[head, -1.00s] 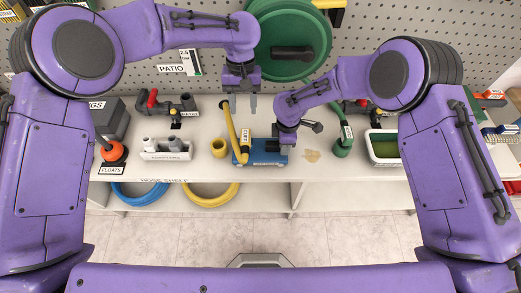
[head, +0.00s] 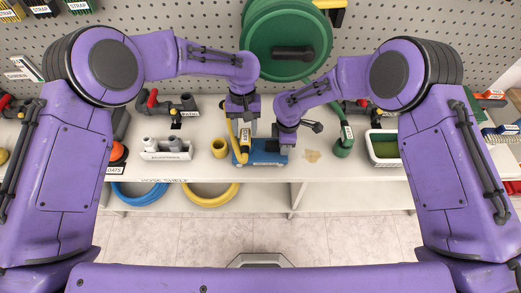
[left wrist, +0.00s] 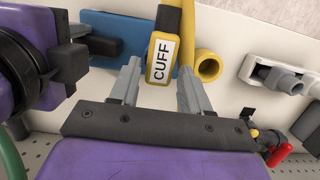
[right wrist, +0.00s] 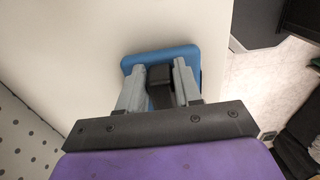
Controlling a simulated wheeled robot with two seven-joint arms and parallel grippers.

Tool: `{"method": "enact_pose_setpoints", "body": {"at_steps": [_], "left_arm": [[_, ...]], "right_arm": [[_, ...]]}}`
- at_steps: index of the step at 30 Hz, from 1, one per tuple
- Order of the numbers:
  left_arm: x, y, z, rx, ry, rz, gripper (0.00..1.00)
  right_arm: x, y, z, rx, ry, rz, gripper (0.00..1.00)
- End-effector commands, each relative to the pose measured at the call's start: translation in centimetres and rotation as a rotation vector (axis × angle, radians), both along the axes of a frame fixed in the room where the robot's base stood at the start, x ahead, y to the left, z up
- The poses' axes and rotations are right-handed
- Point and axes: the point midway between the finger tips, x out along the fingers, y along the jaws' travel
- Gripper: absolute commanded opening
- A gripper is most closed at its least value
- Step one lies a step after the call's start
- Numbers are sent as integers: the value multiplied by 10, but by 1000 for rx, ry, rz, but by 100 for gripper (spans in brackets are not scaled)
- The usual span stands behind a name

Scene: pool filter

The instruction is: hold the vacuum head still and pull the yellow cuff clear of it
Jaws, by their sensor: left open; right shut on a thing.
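The blue vacuum head (head: 270,157) lies on the white bench. My right gripper (head: 286,142) is shut on its black upright part (right wrist: 160,85), which shows between the fingers in the right wrist view. The yellow cuff (head: 244,147) is at the vacuum head's left end, with the yellow hose running up and left from it. In the left wrist view the cuff (left wrist: 163,52), labelled CUFF, is ahead of and between the fingers of my open left gripper (left wrist: 157,78). I cannot tell whether the fingers touch it. The joint between cuff and head is partly hidden.
A tray of grey adapters (head: 167,150) is further left. A green pipe fitting (head: 345,140) and a white basin (head: 384,148) are to the right. The bench's front edge is close.

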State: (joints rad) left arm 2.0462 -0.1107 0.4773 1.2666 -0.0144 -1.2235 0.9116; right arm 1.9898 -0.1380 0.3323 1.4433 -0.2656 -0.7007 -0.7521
Motion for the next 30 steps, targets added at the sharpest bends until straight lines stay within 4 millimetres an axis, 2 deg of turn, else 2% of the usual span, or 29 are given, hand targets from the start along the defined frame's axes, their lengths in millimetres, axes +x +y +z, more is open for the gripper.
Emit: {"method": "enact_pose_setpoints", "body": {"at_steps": [1, 5, 6, 30], "left_arm": [[0, 0, 0, 0, 0, 0, 47], [0, 0, 0, 0, 0, 0, 4], [0, 0, 0, 0, 0, 0, 0], [0, 0, 13, -1, -1, 0, 0]], "right_arm": [[0, 0, 0, 0, 0, 0, 0], [0, 0, 0, 0, 0, 0, 0], [0, 0, 0, 0, 0, 0, 0], [0, 0, 0, 0, 0, 0, 0]]}}
